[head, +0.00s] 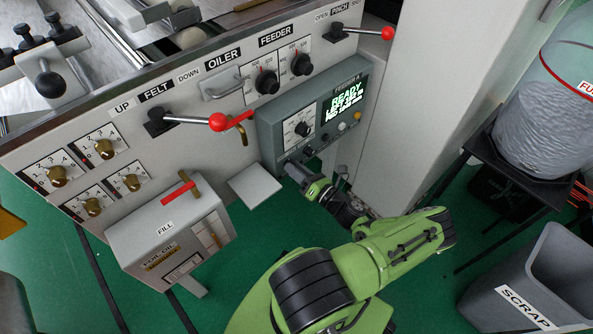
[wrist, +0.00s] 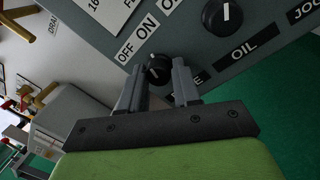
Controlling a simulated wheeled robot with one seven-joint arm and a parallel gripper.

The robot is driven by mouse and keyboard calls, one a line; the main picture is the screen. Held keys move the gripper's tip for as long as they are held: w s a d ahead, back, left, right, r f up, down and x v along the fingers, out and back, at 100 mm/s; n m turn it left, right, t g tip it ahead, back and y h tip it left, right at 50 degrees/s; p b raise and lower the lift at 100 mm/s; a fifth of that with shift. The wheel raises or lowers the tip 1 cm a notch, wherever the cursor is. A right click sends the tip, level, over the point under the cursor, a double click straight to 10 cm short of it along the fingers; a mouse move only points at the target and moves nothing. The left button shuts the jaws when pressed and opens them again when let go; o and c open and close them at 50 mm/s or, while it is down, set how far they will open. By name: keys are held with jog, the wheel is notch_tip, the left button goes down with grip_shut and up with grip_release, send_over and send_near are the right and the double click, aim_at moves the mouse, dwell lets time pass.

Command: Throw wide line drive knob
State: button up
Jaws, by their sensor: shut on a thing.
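The line drive knob (wrist: 157,69) is a small black rotary knob on the grey control box (wrist: 262,58). It shows between my fingertips in the wrist view, with OFF and ON labels above it. My gripper (wrist: 160,80) is shut on this knob, one finger on each side. Which label the knob's pale mark points to is hard to tell. In the head view my gripper (head: 296,168) reaches the lower edge of the control box (head: 268,130), and the knob is hidden there.
A second black knob (wrist: 222,15) above an OIL label sits close to the right. The box's lit screen (head: 345,98) reads READY. A red-tipped lever (head: 218,122) juts out to the left. A fill box (head: 168,222) and scrap bin (head: 535,285) stand lower down.

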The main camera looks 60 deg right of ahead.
jog(key=shift+m+h, duration=0.3)
jog(key=shift+m, duration=1.4)
jog(key=o, duration=1.1)
jog(key=shift+c, duration=0.2)
jog(key=s+a+f, duration=0.2)
jog(key=s, duration=1.3)
jog(key=shift+s+a+p, duration=0.25)
jog(key=shift+p, duration=0.05)
